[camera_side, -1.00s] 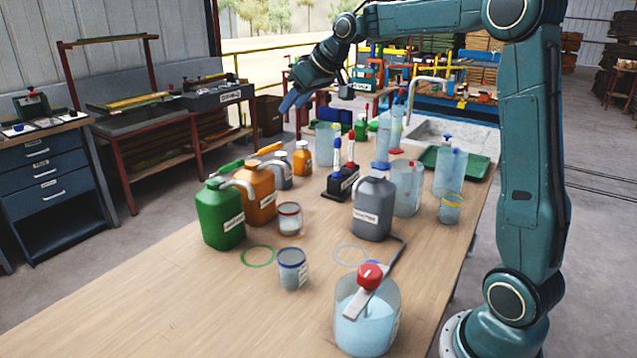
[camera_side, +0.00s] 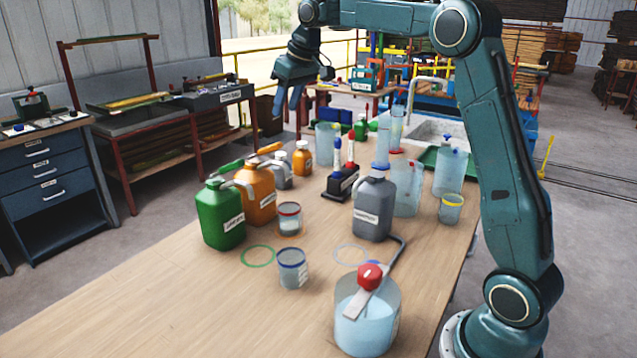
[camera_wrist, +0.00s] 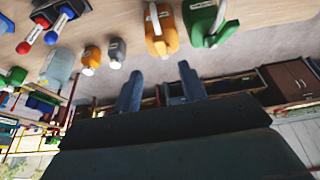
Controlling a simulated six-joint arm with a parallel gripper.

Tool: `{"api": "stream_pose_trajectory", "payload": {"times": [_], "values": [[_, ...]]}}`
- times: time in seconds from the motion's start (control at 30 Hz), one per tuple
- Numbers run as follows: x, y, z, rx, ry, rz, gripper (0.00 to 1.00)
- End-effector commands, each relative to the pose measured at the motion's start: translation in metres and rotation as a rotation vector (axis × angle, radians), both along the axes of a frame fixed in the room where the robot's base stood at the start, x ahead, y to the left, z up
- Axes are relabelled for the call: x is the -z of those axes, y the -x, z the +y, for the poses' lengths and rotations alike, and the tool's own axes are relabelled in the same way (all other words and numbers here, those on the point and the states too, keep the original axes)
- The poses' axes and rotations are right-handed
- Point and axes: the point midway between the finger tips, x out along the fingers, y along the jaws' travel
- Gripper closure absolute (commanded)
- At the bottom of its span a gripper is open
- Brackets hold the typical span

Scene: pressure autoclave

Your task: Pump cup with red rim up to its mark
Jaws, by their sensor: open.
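The small clear cup with a red rim (camera_side: 289,214) stands upright on the table, in an orange ring, in front of the orange jug (camera_side: 256,194). It has pale contents low down; its mark is too small to make out. The orange jug and the green jug (camera_side: 222,220) have pump levers and spouts; both jugs also show in the wrist view, orange (camera_wrist: 163,32) and green (camera_wrist: 202,25). My gripper (camera_side: 288,108) is open and empty, fingers downward, high beyond the jugs. Its two fingers show apart in the wrist view (camera_wrist: 160,88). The red-rimmed cup is not recognizable there.
A yellow-rimmed cup (camera_side: 451,210) and tall clear vessels are at right. Small bottles (camera_side: 302,160) and a black rack (camera_side: 342,184) stand behind. The front-left table is clear.

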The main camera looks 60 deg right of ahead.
Motion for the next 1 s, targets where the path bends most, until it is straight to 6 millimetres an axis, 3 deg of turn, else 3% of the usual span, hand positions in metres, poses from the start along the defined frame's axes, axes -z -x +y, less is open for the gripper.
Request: {"api": "stream_pose_trajectory", "payload": {"times": [0.7, 1.0], "values": [[0.092, -0.037, 0.000, -0.001, -0.001, 0.002, 0.58], [0.117, -0.048, 0.000, -0.001, 0.000, -0.001, 0.58]]}}
